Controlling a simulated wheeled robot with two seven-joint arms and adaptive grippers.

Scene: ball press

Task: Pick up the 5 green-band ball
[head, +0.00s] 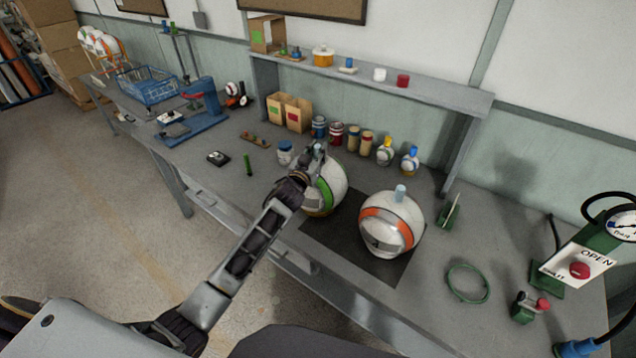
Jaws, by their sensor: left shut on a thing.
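The green-band ball (332,184) is white with a green stripe and stands at the left end of the dark mat (332,238). My left gripper (317,156) is at the top of this ball, shut on it; the fingertips and the grasped top part are mostly hidden. I cannot tell whether the ball touches the mat. To its right, an orange-band ball (389,228) with a pale blue knob on top sits on the mat. My right gripper is not in view.
Jars, cans and small bottles (385,153) stand behind the balls under a raised shelf (440,96). A green ring (467,283) lies to the right. A gauge (620,226) and a sign with a red button (579,270) stand at the right edge.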

